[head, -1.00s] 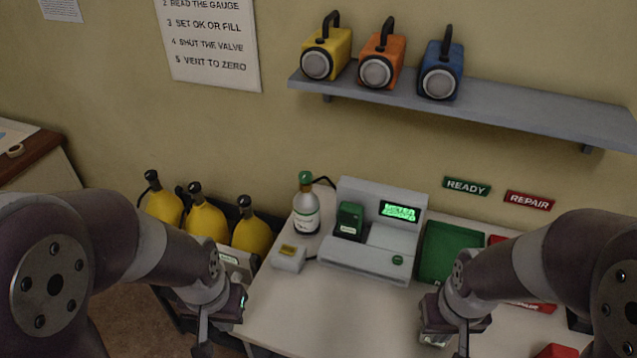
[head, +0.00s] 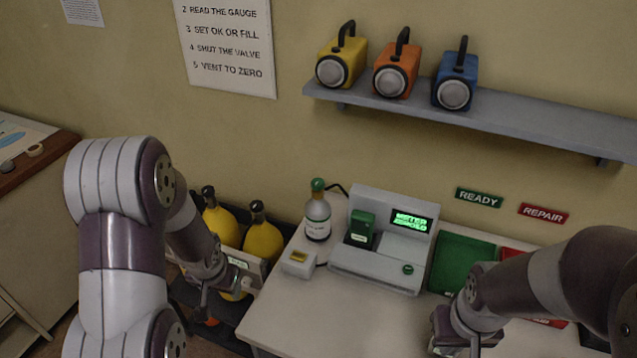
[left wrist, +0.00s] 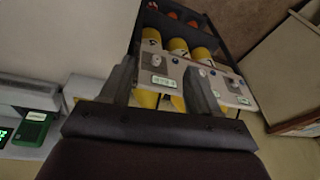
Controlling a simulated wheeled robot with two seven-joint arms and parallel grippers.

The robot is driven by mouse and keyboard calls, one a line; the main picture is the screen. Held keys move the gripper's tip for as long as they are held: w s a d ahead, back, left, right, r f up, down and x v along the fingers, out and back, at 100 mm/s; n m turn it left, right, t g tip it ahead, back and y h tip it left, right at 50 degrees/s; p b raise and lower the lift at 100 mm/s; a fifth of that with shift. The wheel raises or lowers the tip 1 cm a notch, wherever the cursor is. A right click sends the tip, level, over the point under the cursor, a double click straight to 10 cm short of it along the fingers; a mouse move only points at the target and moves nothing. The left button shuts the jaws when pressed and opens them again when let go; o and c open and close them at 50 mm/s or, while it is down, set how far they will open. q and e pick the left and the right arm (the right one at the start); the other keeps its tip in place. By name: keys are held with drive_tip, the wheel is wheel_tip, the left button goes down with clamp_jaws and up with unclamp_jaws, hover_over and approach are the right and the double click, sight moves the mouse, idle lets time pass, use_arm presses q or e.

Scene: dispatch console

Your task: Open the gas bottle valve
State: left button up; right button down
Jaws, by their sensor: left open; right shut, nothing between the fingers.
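A grey bottle with a green top (head: 317,212) stands upright on the table beside the grey console; its label faces me. Yellow bottles with black tops (head: 263,240) stand in a dark rack left of the table, partly hidden by my left arm. They also show in the left wrist view (left wrist: 178,46), behind a pale panel. My left gripper (left wrist: 160,88) is open and empty, pointing towards this panel and rack, apart from the green-topped bottle. My right gripper (head: 470,346) is shut and empty over the table front, partly cut off by the picture edge.
The grey console (head: 385,255) has a lit green screen and a green device. A green tray (head: 462,262) lies right of the console. A shelf (head: 500,118) holds three lamps. The table's front left is clear.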

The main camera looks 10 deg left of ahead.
use_arm(q)
drive_tip(key=w+a+f+m+t+h, duration=0.15)
drive_tip(key=w+f+t, duration=0.25)
drive_tip(key=w, duration=0.7)
drive_tip(key=m+t+h, duration=0.5)
drive_tip(key=m+h, duration=0.3)
drive_tip(key=h, duration=0.5)
approach(312, 186)
drive_tip(key=p+x, duration=0.4)
drive_tip(key=x, duration=0.6)
drive_tip(key=shift+w+d+r, duration=0.15)
drive_tip(key=shift+d, duration=0.15)
drive_tip(key=shift+w+d, duration=0.35)
drive_tip(key=shift+w, duration=0.1)
use_arm(e)
drive_tip(key=shift+w+a+r, duration=0.1)
drive_tip(key=shift+w+r, duration=0.05)
drive_tip(key=shift+r, duration=0.9)
drive_tip(key=shift+w+a+r, duration=0.1)
drive_tip(key=shift+r, duration=0.95)
use_arm(q)
drive_tip(key=c, duration=0.9)
use_arm(e)
drive_tip(key=shift+d, duration=0.1)
